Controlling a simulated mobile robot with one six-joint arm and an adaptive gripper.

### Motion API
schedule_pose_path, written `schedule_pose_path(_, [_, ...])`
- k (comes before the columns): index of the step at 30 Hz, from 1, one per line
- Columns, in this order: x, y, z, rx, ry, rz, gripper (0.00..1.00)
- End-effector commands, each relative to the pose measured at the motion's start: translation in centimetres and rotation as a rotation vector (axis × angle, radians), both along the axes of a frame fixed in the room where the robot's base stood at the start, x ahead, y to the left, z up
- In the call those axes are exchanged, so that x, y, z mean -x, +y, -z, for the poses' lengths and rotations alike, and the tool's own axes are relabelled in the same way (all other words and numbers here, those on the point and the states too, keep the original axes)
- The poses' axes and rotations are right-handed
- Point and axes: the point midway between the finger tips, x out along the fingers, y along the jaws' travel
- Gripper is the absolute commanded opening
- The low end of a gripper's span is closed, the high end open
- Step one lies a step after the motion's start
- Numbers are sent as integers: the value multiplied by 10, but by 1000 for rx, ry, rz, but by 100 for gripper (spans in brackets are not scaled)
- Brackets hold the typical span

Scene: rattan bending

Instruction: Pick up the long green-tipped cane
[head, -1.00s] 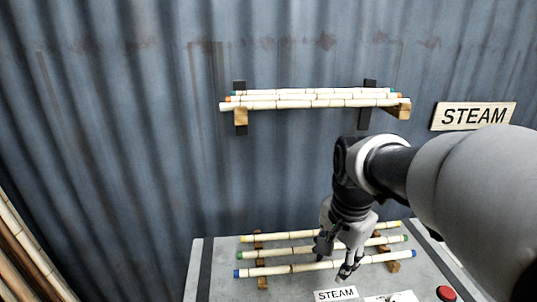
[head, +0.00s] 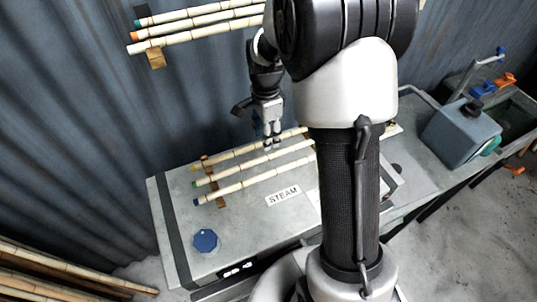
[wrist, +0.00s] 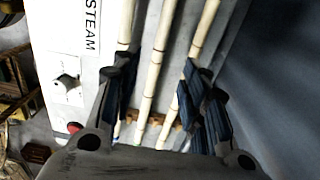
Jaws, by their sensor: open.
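Three pale canes lie side by side across wooden rests on the grey bench. The green-tipped cane (head: 234,174) is the middle one, with a yellow-tipped cane (head: 225,156) behind it and a blue-tipped cane (head: 240,186) in front. My gripper (head: 272,143) points down at the canes, empty. In the wrist view the middle cane (wrist: 157,65) runs between the spread fingers of my gripper (wrist: 158,100). The outer two canes pass behind the fingers.
A wall rack above holds more canes (head: 190,21), one green-tipped. A STEAM label (head: 283,195) and a blue knob (head: 205,240) are on the bench (head: 165,205). More canes (head: 60,265) lean at lower left.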

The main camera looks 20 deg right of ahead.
Motion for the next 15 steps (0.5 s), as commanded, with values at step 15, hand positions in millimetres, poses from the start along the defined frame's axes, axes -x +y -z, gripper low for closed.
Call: schedule_pose_path(15, [2, -2, 61, -1, 5, -1, 41])
